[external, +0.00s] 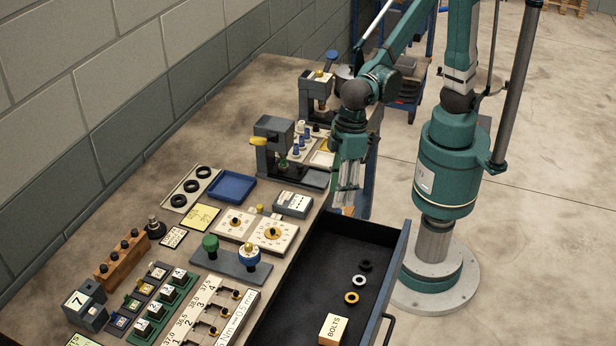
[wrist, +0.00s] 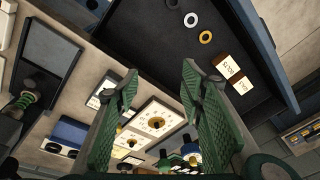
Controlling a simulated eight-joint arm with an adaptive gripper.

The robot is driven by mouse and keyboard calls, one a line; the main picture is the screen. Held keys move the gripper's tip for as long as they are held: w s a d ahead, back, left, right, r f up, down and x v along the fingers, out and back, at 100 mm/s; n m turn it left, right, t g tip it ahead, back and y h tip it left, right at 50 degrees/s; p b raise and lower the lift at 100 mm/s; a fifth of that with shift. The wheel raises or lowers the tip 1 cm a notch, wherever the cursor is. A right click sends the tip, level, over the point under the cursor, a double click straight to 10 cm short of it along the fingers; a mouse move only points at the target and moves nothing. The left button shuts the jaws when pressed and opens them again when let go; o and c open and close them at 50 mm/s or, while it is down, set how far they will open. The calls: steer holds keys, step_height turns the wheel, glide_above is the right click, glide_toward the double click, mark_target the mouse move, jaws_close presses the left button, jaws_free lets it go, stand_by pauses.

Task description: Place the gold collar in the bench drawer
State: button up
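The gold collar (external: 351,297) appears as a small gold ring lying flat on the dark floor of the open bench drawer (external: 318,247). It also shows in the wrist view (wrist: 206,37), beside a white ring. My gripper (external: 347,203) hangs above the bench edge at the far end of the drawer, well apart from the gold collar. In the wrist view its two green fingers (wrist: 158,72) are spread, with nothing held between them.
A white ring (external: 359,280) and a black ring (external: 365,265) lie in the drawer beyond the collar, and a BOLTS box (external: 333,329) stands nearer. Presses, dial plates (external: 272,234) and a blue tray (external: 231,186) crowd the bench. Much of the drawer floor is clear.

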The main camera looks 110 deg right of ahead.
steer(key=s+d+r+t, duration=0.1)
steer(key=s+d+r, duration=0.45)
steer(key=d, duration=0.45)
steer(key=s+d+r+n+t, duration=0.1)
steer(key=s+d+t, duration=0.3)
steer(key=s+d, duration=1.5)
steer(key=shift+s+r+h, duration=0.15)
steer(key=shift+r+h, duration=0.1)
steer(key=shift+h, duration=0.15)
stand_by(0.4)
